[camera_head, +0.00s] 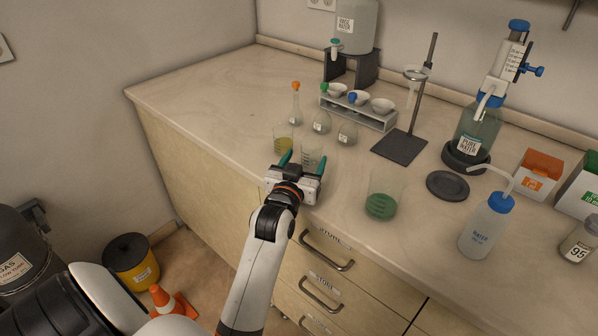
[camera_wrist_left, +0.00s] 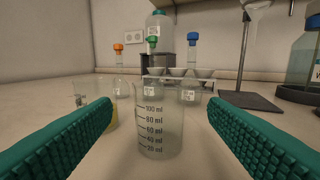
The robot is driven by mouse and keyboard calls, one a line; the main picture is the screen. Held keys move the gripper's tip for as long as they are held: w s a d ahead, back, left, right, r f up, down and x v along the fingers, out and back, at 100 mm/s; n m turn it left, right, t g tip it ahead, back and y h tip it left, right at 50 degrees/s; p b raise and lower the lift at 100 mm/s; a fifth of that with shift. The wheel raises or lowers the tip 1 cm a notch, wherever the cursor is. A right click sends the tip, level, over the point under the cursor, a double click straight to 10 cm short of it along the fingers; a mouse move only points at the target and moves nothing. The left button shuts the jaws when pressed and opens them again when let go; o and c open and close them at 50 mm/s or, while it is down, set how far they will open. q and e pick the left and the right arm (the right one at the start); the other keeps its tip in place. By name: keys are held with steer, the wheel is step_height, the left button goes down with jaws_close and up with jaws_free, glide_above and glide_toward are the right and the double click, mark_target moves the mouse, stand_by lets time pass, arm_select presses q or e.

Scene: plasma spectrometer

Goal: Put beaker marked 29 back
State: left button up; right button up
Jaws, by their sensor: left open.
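A clear graduated beaker (camera_head: 311,154) stands upright on the bench and looks empty; in the left wrist view the beaker (camera_wrist_left: 160,125) shows its ml scale. My left gripper (camera_head: 302,164) is open. In the left wrist view its green fingers lie to either side of this beaker, with visible gaps. A beaker with yellow liquid (camera_head: 284,147) stands just left of it, partly behind a finger in the wrist view. A beaker with green liquid (camera_head: 381,205) stands to the right near the front edge. I cannot read a 29 on any beaker. My right gripper is not in view.
Flasks with orange (camera_head: 296,88), green (camera_head: 324,90) and blue (camera_head: 352,99) stoppers stand behind the beakers. Behind them is a grey rack (camera_head: 375,122) with white bowls. A stand (camera_head: 400,147), dispenser bottle (camera_head: 474,135) and wash bottle (camera_head: 484,230) stand right. The bench's left is clear.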

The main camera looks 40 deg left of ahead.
arm_select(q)
steer(key=v, duration=0.4)
steer(key=shift+s+d, duration=0.1)
steer(key=shift+s, duration=0.1)
stand_by(0.4)
